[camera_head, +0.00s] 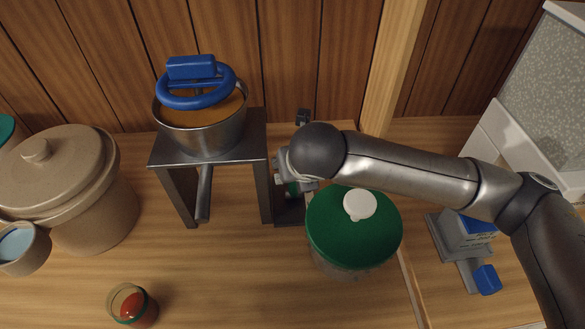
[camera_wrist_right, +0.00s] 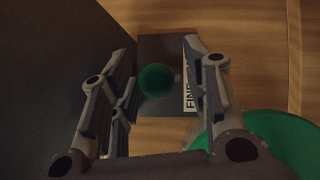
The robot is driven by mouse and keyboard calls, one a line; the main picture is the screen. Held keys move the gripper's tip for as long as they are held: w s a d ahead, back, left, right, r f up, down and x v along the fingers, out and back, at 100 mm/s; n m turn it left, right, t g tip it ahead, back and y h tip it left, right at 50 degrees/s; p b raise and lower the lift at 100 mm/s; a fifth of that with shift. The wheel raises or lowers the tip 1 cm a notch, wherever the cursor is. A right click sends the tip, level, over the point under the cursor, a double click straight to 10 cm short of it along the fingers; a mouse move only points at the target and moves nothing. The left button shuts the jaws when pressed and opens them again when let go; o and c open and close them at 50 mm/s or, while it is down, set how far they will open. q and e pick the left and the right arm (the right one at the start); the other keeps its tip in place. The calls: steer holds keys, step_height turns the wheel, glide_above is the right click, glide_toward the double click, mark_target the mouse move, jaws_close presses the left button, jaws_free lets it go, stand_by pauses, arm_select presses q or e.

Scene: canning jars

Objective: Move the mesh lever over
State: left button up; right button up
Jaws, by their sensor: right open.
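The mesh lever shows as a round green knob (camera_wrist_right: 156,81) over a dark base plate (camera_wrist_right: 160,50) in the right wrist view. A white label (camera_wrist_right: 190,90) with partly hidden dark lettering lies along the plate's right side. My right gripper (camera_wrist_right: 158,72) is open, with the knob in the gap between its fingers; I cannot tell whether either finger touches it. In the head view my right gripper (camera_head: 298,180) points down over the plate (camera_head: 290,214) and hides most of the lever. Only a bit of green (camera_head: 291,188) shows there. My left gripper is not in view.
A metal stand (camera_head: 258,130) with a steel pot (camera_head: 205,133) stands close left of my right gripper. A green-lidded jar (camera_head: 330,235) is close on its right. A crock (camera_head: 90,205) and a small jar (camera_head: 132,308) are further left. The front middle counter is clear.

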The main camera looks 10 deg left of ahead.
steer(key=v, duration=0.8)
